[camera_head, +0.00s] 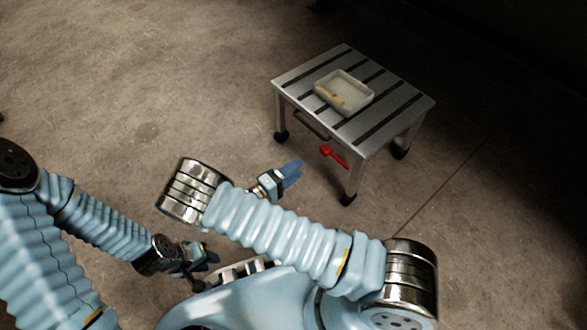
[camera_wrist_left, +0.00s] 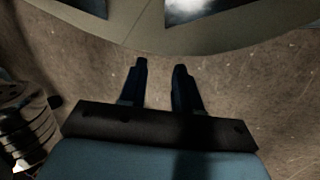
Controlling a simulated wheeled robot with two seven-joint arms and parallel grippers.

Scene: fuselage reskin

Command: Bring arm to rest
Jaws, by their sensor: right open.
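My left gripper (camera_head: 208,262) is low at the left-centre of the head view, at the end of the arm from the left and close to my own body. In the left wrist view its two dark fingers (camera_wrist_left: 160,68) stand apart with nothing between them, above the floor. My right gripper (camera_head: 291,173) shows its blue fingers beyond my bent right arm, left of and apart from the table. It is open, and I see nothing held in it. Part of its wrist is hidden behind the ribbed arm.
A grey slotted table (camera_head: 293,83) on wheels stands at upper right. A pale tray (camera_head: 352,88) with a yellowish item (camera_head: 331,95) in it rests on top. The floor around is clear.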

